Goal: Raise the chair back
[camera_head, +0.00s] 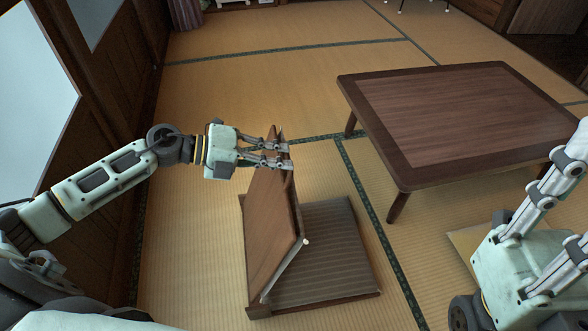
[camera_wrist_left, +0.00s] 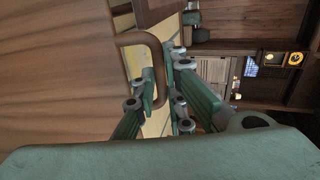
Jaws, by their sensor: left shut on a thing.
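The chair is a low brown legless floor chair with a slatted seat (camera_head: 335,245) flat on the tatami. Its wooden chair back (camera_head: 268,225) stands up steeply from the seat's left side, tilted rather than flat. My left gripper (camera_head: 283,156) is at the back's far upper end, its fingers closed there. In the left wrist view, the broad wood panel of the back (camera_wrist_left: 55,75) fills the left, and the left gripper's fingers (camera_wrist_left: 160,88) are around a curved brown handle (camera_wrist_left: 150,40) at its edge. My right gripper (camera_head: 555,225) is at the right edge, fingers spread, seemingly empty.
A low dark wooden table (camera_head: 460,115) stands right of the chair, beyond it. A flat tan cushion or mat (camera_head: 465,240) lies partly behind my right gripper. A wall with window panels (camera_head: 35,95) runs along the left. The tatami behind the chair is clear.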

